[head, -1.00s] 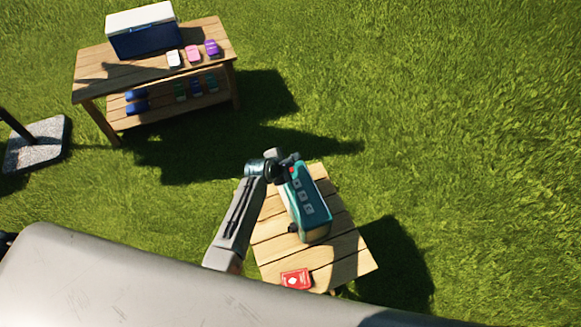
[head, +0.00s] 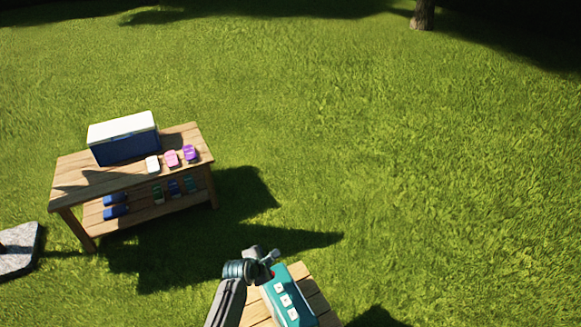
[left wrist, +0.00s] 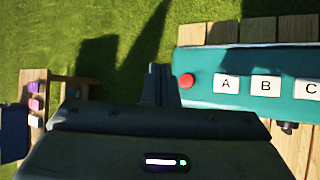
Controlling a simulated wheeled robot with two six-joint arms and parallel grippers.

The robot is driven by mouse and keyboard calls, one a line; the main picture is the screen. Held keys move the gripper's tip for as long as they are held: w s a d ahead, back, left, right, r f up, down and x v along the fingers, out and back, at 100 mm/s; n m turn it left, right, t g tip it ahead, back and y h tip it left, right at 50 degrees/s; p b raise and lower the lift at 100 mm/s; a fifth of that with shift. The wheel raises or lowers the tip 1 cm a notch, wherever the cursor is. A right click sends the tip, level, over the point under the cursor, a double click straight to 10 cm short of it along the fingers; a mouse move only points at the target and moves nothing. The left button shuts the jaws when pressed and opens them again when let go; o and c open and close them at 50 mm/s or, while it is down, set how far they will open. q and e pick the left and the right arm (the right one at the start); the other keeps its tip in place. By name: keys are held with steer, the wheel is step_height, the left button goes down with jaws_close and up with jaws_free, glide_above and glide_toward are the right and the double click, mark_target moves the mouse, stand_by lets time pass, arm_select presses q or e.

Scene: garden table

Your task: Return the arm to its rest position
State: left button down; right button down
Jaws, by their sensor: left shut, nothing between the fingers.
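My left gripper (head: 270,257) is at the far end of the teal box on the small wooden table. It is shut and empty. In the left wrist view its closed fingers (left wrist: 161,84) show just left of the box's red button, apart from it in the picture. The teal box (head: 285,297) carries white keys; in the left wrist view the box (left wrist: 215,62) shows keys A, B and C and the red button (left wrist: 186,81). My left arm hides part of the small table. My right gripper is not in view.
The small slatted table (head: 318,298) is cut off below. A larger wooden table (head: 80,178) stands at the left with a blue-white cooler (head: 122,140), white, pink and purple items on top and several items on its lower shelf. Open grass lies right.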

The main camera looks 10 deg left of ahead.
arm_select(q)
steer(key=shift+s+a, duration=0.1)
steer(key=s+a+r+m+g+y, duration=0.15)
steer(key=s+a+r+m, duration=0.3)
steer(key=s+m, duration=0.55)
steer(key=s+a+r+m+g+y, duration=0.15)
steer(key=s+a+r+m, duration=0.35)
steer(key=s, duration=0.9)
steer(key=s+a+r+m+g+y, duration=0.15)
steer(key=s+a+r+m, duration=0.35)
steer(key=s+m, duration=0.55)
step_height(320, 180, down, 33)
steer(key=s+a+n+g+b, duration=0.2)
steer(key=b, duration=0.3)
steer(key=s+f+b, duration=0.2)
steer(key=s+f, duration=0.7)
steer(key=f, duration=0.3)
steer(key=s+f+b, duration=0.2)
steer(key=s+f, duration=0.7)
steer(key=f, duration=0.3)
steer(key=shift+a+f+g+b, duration=0.35)
steer(key=shift+a+g, duration=0.05)
steer(key=shift+g, duration=0.05)
steer(key=shift+h, duration=0.25)
